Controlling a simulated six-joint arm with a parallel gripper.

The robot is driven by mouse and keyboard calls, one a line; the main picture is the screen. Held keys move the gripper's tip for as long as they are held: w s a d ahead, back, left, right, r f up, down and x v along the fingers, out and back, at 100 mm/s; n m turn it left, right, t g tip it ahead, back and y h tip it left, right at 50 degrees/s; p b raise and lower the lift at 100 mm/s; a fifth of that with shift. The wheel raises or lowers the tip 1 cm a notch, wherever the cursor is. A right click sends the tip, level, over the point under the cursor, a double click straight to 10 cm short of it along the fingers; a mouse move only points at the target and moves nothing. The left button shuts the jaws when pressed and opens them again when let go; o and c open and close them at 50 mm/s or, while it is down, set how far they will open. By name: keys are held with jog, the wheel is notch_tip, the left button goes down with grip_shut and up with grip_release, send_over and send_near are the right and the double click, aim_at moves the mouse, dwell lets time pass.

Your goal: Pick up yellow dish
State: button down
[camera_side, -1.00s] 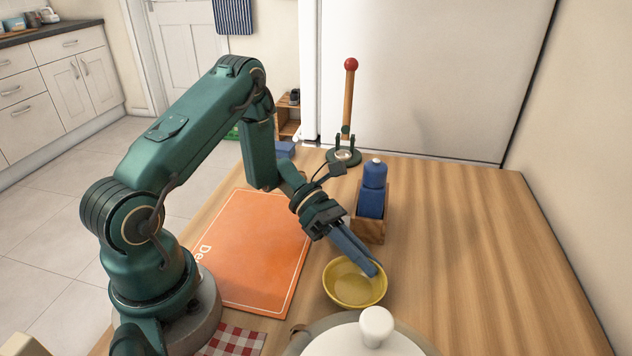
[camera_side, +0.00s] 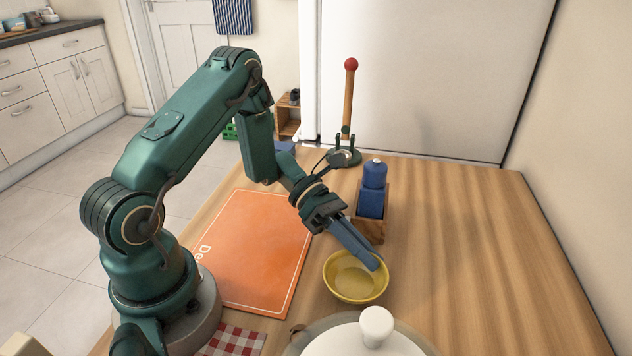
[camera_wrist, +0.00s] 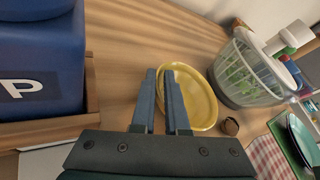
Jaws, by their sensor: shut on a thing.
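The yellow dish (camera_side: 354,284) is a shallow round bowl on the wooden counter, in front of the wooden box. In the side view my gripper (camera_side: 374,264) reaches down to its far right rim with blue fingers. The wrist view also shows the yellow dish (camera_wrist: 201,98), with my gripper (camera_wrist: 167,72) overlapping its left rim. The fingers are shut on the dish's rim. The fingers hide a little of the rim. I cannot tell whether the dish is clear of the counter.
A blue bottle (camera_side: 373,190) stands in a wooden box (camera_side: 371,229) behind the dish. An orange board (camera_side: 250,250) lies left. The counter's right is clear.

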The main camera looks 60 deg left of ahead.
aim_at(338, 262)
notch_tip(338, 262, up, 3)
jog(key=shift+f, duration=0.2)
jog(key=d+r+v, duration=0.1)
jog(key=r+v, duration=0.1)
jog(key=v, duration=1.1)
jog(key=d+r+n+t+y, duration=0.25)
jog(key=r+n+t, duration=0.2)
jog(key=r, duration=0.45)
jog(key=s+a+f+m+g+h, duration=0.3)
jog(key=s+a+f+m+g, duration=0.2)
jog(key=f, duration=0.3)
jog(key=shift+y, duration=0.25)
jog(key=w+d+f, duration=0.1)
jog(key=d+f, duration=0.1)
jog(key=d, duration=0.1)
jog(key=w+d+f, duration=0.1)
jog(key=d+f, duration=0.2)
jog(key=d, duration=0.1)
jog(key=w+d+f, duration=0.2)
jog(key=d, duration=0.2)
jog(key=shift+f, duration=2.2)
jog(key=c, duration=0.9)
grip_release()
jog(key=shift+f, duration=0.15)
